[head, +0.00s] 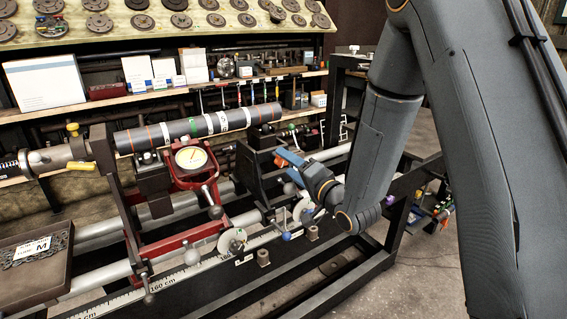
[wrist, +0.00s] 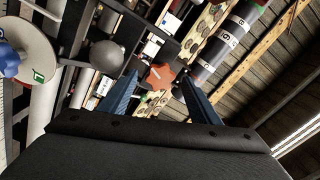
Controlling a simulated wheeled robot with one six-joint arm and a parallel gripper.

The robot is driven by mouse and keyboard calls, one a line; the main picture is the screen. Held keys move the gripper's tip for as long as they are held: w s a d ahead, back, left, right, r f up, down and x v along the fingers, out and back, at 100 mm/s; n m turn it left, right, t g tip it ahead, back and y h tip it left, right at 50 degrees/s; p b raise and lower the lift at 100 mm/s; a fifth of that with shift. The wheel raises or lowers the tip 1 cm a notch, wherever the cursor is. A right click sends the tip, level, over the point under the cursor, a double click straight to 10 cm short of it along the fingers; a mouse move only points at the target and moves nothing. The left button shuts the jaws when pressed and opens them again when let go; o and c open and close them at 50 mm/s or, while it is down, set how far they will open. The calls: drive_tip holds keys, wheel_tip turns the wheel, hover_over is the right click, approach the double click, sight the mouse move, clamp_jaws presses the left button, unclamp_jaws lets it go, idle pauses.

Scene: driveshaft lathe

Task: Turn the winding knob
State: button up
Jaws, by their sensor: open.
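An orange-red star-shaped knob (wrist: 160,77), which looks like the winding knob, shows in the wrist view between the tips of my two blue fingers. My gripper (wrist: 157,80) is open, with one finger on each side of the knob. I cannot tell how deep the knob sits between them. In the head view my gripper (head: 284,158) is beside the black stand right of the dial gauge, pointing left.
A dark striped shaft (head: 200,124) lies across the lathe. A red bracket with a round dial gauge (head: 190,158) stands left of my gripper. Ball-ended levers and pale handwheels (head: 232,241) line the front. A parts tray (head: 35,288) is at the lower left.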

drive_tip(key=v, duration=0.3)
drive_tip(key=shift+s+d, duration=0.15)
drive_tip(key=s+d+f+n+g+h, duration=0.2)
drive_tip(key=s+d+f+g+h, duration=0.15)
drive_tip(key=d, duration=0.25)
drive_tip(key=s+d+f+n+g+h, duration=0.1)
drive_tip(key=s+d+f+g+h, duration=0.1)
drive_tip(key=d+f+h, duration=0.3)
drive_tip(key=s+d+n+g, duration=0.1)
drive_tip(key=s+g, duration=0.3)
drive_tip(key=s, duration=0.6)
drive_tip(key=s+d+n+g+h, duration=0.1)
drive_tip(key=s+d+g, duration=0.3)
drive_tip(key=s, duration=0.7)
drive_tip(key=shift+s+r+n+g, duration=0.2)
drive_tip(key=shift+s+n+g, duration=0.1)
drive_tip(key=shift+n+g, duration=0.35)
